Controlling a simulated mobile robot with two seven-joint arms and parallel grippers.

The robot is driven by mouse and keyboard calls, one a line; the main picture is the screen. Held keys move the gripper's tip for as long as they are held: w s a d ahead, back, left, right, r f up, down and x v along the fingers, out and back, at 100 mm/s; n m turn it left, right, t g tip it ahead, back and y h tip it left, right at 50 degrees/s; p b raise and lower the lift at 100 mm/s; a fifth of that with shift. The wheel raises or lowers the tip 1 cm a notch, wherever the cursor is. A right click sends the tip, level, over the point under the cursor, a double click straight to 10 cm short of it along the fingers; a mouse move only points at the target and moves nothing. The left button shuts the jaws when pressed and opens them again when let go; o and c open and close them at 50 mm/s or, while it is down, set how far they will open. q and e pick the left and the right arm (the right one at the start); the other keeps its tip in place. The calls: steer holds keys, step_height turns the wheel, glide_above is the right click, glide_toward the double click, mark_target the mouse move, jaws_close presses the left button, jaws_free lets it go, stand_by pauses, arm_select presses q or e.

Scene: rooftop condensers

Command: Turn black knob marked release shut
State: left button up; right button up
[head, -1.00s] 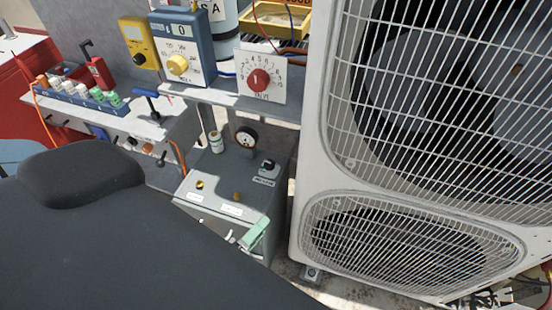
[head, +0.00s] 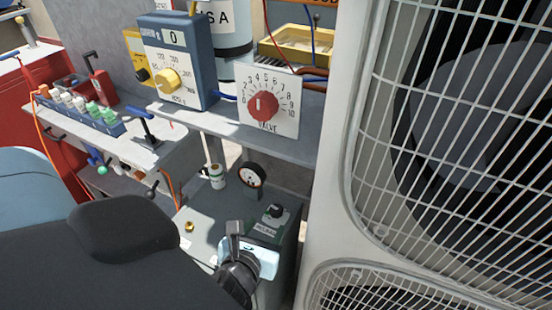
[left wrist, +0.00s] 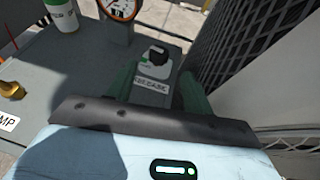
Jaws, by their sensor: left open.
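The black knob (head: 274,211) stands on the sloped top of a grey box, with a white label (head: 265,229) in front of it that seems to read RELEASE. In the left wrist view the knob (left wrist: 157,56) is straight ahead, its label partly in shadow. My left gripper (left wrist: 157,88) is open, its green fingers on either side of the label, short of the knob and apart from it. In the head view the pale gripper body is just in front of the knob, and my dark arm hides the box's near side. My right gripper is out of view.
A round gauge (head: 251,178) and a white-green canister (head: 217,176) stand behind the knob on the grey box. A shelf above carries a red valve dial (head: 264,106) and a blue meter (head: 176,62). A large condenser unit (head: 335,190) stands close on the right.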

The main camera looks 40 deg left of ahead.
mark_target(276, 210)
arm_select(q)
steer(key=shift+w, duration=0.1)
steer(key=shift+w+a+f, duration=0.1)
steer(key=shift+w+a, duration=0.1)
steer(key=shift+w, duration=0.1)
steer(key=x, duration=0.6)
steer(key=shift+w+a+f, duration=0.15)
steer(key=shift+w, duration=0.2)
